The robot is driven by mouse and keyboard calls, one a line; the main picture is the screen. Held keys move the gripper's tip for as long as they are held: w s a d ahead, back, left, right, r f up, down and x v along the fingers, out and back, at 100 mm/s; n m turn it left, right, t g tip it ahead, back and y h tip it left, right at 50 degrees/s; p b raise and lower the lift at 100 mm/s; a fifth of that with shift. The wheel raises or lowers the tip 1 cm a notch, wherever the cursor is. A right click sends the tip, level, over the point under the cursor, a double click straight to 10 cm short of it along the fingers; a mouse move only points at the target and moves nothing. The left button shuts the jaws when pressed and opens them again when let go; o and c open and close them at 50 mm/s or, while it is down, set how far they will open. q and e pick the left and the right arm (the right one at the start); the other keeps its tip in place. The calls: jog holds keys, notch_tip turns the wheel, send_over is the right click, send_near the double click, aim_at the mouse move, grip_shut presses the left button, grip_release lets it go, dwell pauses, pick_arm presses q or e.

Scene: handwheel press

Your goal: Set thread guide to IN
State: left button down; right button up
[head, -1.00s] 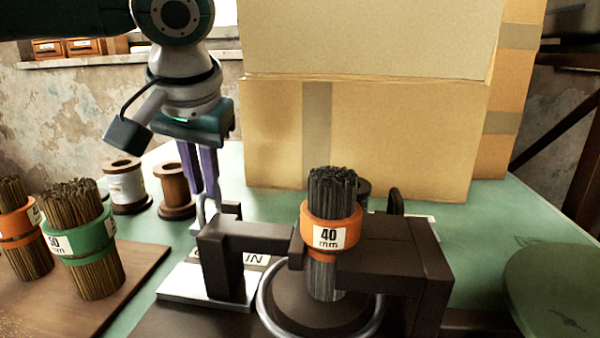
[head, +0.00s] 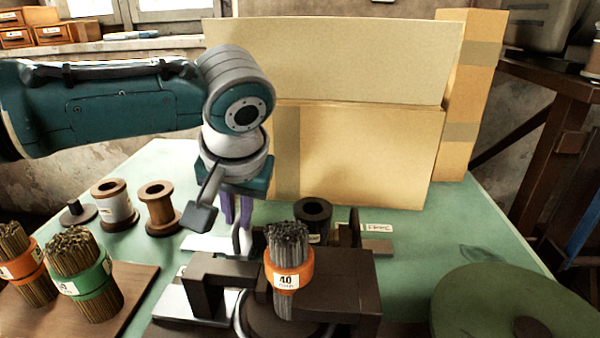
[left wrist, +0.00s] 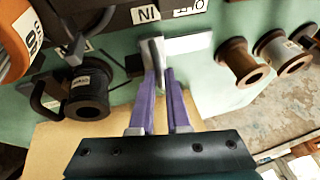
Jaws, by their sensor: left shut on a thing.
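The thread guide, a grey metal loop (head: 241,243), stands behind the dark press frame (head: 205,285). In the left wrist view its upright grey bar (left wrist: 155,52) sits between the purple fingertips. My left gripper (head: 237,222) points down and is shut on it; the press frame partly hides the loop in the head view. In the left wrist view the IN label (left wrist: 146,14) lies close to the guide's bar, and the other label, apparently OUT (left wrist: 190,7), is to its right. My right gripper is not in view.
A 40 mm brush with an orange ring (head: 291,277) stands in the press. A black spool (head: 312,212) is behind it. Brown spools (head: 158,205) and brushes on a board (head: 135,290) are at left. Large cardboard boxes (head: 360,150) stand behind, a round green disc (head: 520,310) at right.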

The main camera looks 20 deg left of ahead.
pick_arm(q)
jog(key=shift+w+d, duration=0.1)
jog(key=shift+d, duration=0.1)
jog(key=c, duration=0.9)
grip_release()
jog(key=shift+d, duration=0.1)
jog(key=shift+c, duration=0.2)
jog(key=shift+o, duration=0.3)
jog(key=p+v, duration=0.2)
jog(key=v, duration=0.8)
